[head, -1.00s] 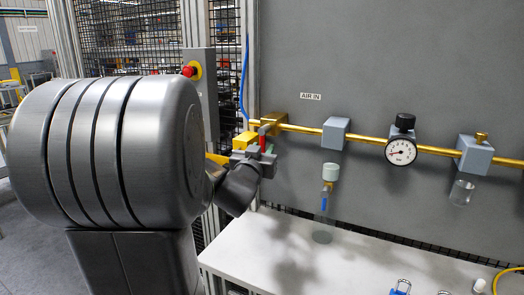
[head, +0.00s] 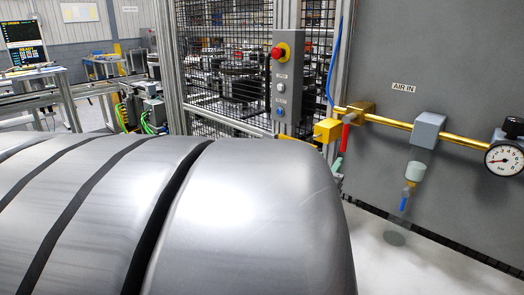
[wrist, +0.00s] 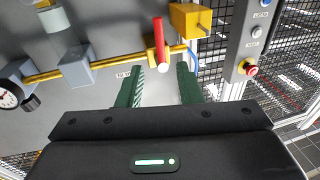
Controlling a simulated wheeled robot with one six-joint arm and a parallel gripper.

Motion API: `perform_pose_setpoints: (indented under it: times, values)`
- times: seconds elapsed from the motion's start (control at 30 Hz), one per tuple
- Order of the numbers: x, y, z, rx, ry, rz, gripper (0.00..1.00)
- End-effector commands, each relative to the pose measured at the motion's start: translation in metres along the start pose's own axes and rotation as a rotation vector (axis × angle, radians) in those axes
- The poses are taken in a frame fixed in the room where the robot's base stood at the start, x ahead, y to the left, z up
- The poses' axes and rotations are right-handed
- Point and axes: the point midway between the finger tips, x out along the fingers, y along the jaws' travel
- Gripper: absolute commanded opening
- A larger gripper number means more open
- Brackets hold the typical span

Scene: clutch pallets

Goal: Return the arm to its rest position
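My gripper (wrist: 160,82) shows in the wrist view with its two dark green fingers spread apart. Nothing is between them. In the head view my large grey arm fills the lower left and hides most of the gripper. The red handle (head: 344,138) hangs down beside the yellow block (head: 327,130), and a bit of green finger shows below it.
The grey panel carries a brass pipe (head: 386,121), a pressure gauge (head: 504,158) and a small blue-handled valve (head: 404,203). A control box with a red emergency stop (head: 279,54) hangs by the mesh fence (head: 222,60). A white bench top (head: 400,265) lies below the panel.

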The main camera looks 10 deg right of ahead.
Motion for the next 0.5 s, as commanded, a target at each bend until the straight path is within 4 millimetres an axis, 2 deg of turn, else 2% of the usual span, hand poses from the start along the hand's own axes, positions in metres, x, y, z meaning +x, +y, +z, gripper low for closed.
perform_pose_setpoints:
  times: [0.33,0.5]
  values:
    - [0.001,0.0,0.0,0.0,0.0,0.0,0.33]
    - [0.011,0.0,0.001,-0.001,-0.001,0.001,0.33]
